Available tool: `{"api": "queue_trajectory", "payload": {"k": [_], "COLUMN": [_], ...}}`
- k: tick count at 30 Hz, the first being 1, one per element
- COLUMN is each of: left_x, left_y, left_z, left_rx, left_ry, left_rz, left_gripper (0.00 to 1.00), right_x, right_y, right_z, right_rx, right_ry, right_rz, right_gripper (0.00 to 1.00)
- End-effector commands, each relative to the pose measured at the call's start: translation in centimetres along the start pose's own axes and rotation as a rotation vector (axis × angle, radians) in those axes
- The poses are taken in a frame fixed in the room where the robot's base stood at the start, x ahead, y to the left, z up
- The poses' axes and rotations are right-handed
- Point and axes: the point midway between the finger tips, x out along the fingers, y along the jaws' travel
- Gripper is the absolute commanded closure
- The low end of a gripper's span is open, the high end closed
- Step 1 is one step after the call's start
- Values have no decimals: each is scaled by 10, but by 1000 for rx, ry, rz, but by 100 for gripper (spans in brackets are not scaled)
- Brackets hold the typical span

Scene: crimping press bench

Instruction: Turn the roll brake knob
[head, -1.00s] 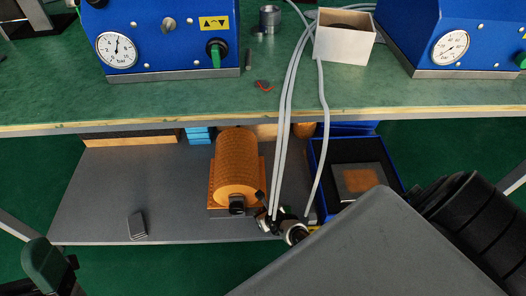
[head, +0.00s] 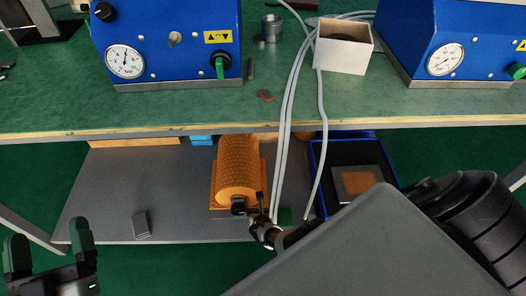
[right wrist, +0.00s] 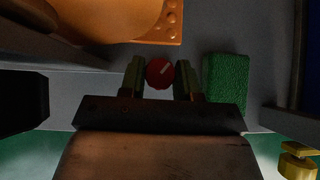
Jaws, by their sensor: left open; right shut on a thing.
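The roll brake knob (right wrist: 160,72) is red with a pale line across its face in the right wrist view. It sits between the two fingers of my right gripper (right wrist: 160,80), which is shut on it. In the head view my right gripper (head: 262,226) is at the near end of the orange roll (head: 238,178); the red knob cannot be made out there. The roll lies on the lower shelf and shows in the right wrist view at the upper left (right wrist: 110,15). My left gripper (head: 47,248) is open and empty at the lower left of the head view.
A green block (right wrist: 228,80) lies close right of my right gripper. A dark blue-edged bin (head: 316,165) stands right of the roll. Grey hoses (head: 286,120) hang from the bench (head: 150,115) beside it. The grey shelf (head: 110,190) is mostly clear at left.

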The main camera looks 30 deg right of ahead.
Motion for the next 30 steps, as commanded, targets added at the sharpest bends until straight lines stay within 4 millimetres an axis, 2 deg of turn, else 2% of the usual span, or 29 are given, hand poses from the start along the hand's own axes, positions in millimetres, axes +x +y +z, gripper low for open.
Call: {"api": "queue_trajectory", "payload": {"k": [8,23,24,28,30], "left_x": [0,0,0,0,0], "left_y": [1,2,2,2,2], "left_z": [-5,-7,-7,-7,-7], "left_rx": [-2,-3,-3,-3,-3], "left_ry": [48,63,62,61,61], "left_rz": [3,3,3,3,3], "left_gripper": [14,14,14,14,14], "right_x": [0,0,0,0,0], "right_y": [1,1,1,1,1], "right_z": [-1,-1,-1,0,0], "right_rx": [61,72,72,72,72], "right_ry": [1,1,1,0,0], "right_rz": [-59,-70,-70,-70,-70], "right_gripper": [91,91,63,43,42]}}
